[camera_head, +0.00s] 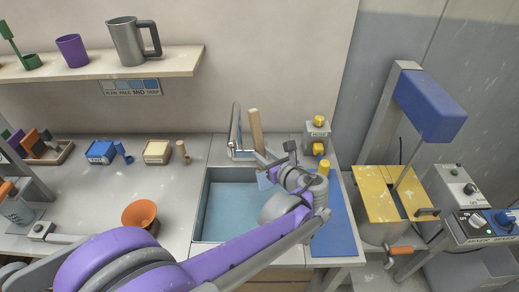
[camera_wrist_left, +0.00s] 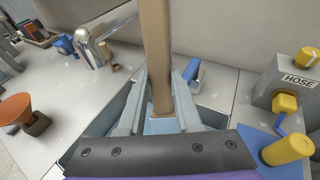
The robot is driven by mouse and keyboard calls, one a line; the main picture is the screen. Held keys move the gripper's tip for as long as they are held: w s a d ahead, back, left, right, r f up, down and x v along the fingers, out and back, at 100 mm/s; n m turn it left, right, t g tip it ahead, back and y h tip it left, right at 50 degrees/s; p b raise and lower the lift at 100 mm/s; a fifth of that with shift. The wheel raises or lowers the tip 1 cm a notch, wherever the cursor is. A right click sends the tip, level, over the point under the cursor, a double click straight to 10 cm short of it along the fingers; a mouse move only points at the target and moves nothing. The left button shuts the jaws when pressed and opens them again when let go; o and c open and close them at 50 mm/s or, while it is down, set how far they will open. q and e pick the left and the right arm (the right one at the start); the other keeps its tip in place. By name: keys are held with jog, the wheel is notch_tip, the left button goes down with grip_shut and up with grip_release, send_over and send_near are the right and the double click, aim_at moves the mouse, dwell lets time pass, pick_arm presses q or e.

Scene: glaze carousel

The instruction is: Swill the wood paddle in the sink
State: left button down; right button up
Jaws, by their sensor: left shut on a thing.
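The wood paddle (camera_head: 255,128) stands roughly upright, its long tan shaft rising behind my left gripper (camera_head: 266,162) in the head view. In the left wrist view the paddle (camera_wrist_left: 158,55) runs up between the two fingers of my left gripper (camera_wrist_left: 158,112), which is shut on it. The gripper is over the back right part of the sink (camera_head: 199,212), a pale blue basin in the counter. I cannot tell whether the paddle's lower end touches the basin. My right gripper is not in view.
The tap (camera_head: 235,125) stands behind the sink, close left of the paddle. A box labelled HOSE (camera_head: 316,134) with yellow knobs is at the back right. An orange bowl (camera_head: 139,213) is left of the sink.

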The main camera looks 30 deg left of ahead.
aim_at(267, 184)
pick_arm(q)
jog(key=shift+a+f+b, duration=0.15)
jog(key=shift+f+b, duration=0.4)
jog(key=shift+f, duration=0.25)
jog(key=f+b, duration=0.1)
jog(key=a+f+b, duration=0.1)
jog(key=f, duration=0.1)
jog(key=w+f+b, duration=0.1)
jog(key=shift+a+f, duration=0.15)
jog(key=shift+a, duration=0.1)
jog(key=shift+f+b, duration=0.3)
jog(key=shift+f, duration=0.05)
jog(key=f+b, duration=0.1)
jog(key=f, duration=0.1)
jog(key=d+f+b, duration=0.1)
jog(key=s+f+b, duration=0.1)
jog(key=f+b, duration=0.1)
jog(key=shift+d+f, duration=0.35)
notch_tip(267, 184, down, 7)
jog(key=s+d+b, duration=0.1)
jog(key=d+b, duration=0.1)
jog(key=b, duration=0.2)
jog(key=shift+b, duration=0.35)
jog(key=shift+s+r, duration=0.1)
